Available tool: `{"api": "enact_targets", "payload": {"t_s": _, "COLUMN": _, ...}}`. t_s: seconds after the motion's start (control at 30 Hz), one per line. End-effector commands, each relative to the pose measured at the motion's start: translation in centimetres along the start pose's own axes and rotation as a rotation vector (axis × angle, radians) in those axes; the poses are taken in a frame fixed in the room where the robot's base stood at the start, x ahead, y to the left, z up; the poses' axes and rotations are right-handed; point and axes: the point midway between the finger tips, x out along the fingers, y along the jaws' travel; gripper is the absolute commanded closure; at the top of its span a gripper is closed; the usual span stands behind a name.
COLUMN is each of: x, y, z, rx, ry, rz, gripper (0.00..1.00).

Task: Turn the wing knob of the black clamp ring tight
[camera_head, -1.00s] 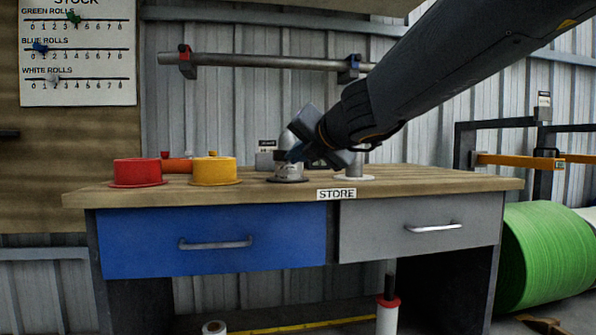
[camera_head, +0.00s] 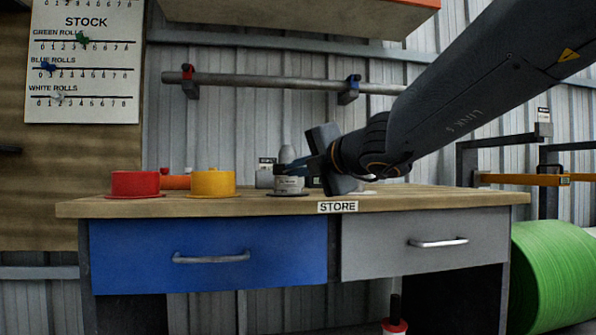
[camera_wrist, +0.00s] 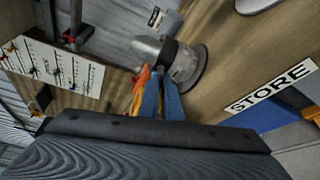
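The black clamp ring (camera_wrist: 172,57) sits around a grey metal cylinder (camera_wrist: 190,66) with a domed top, on the wooden bench. In the head view the same cylinder (camera_head: 290,184) stands upright near the bench middle, left of my gripper (camera_head: 308,167). My blue fingers (camera_wrist: 160,88) point at the ring in the wrist view, with a narrow gap between them; their tips are at or very close to its side. I cannot make out the wing knob; the fingers probably cover it. Whether they touch or grip anything is unclear.
A red lidded pot (camera_head: 135,184) and a yellow one (camera_head: 212,183) stand left on the bench (camera_head: 450,196). A metal rail (camera_head: 270,84) runs along the wall above. The STOCK board (camera_head: 84,60) hangs at left, and a green roll (camera_head: 555,275) lies at right.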

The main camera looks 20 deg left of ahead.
Motion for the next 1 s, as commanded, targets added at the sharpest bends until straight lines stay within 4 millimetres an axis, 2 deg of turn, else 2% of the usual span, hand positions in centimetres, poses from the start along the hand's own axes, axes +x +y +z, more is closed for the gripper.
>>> {"api": "enact_targets", "payload": {"t_s": 0.3, "x": 0.0, "y": -0.1, "z": 0.0, "rx": 0.001, "ry": 0.000, "rz": -0.001, "gripper": 1.00}}
{"api": "enact_targets", "payload": {"t_s": 0.43, "x": 0.0, "y": -0.1, "z": 0.0, "rx": 0.000, "ry": 0.000, "rz": -0.001, "gripper": 0.77}}
{"api": "enact_targets", "payload": {"t_s": 0.77, "x": -0.3, "y": 0.0, "z": 0.0, "rx": 0.000, "ry": -0.001, "rz": -0.001, "gripper": 0.77}}
{"api": "enact_targets", "payload": {"t_s": 0.87, "x": -1.3, "y": 0.2, "z": 0.1, "rx": 0.000, "ry": -0.002, "rz": -0.001, "gripper": 0.77}}
{"api": "enact_targets", "payload": {"t_s": 1.0, "x": -3.6, "y": 0.3, "z": 0.1, "rx": 0.000, "ry": -0.002, "rz": -0.001, "gripper": 0.77}}
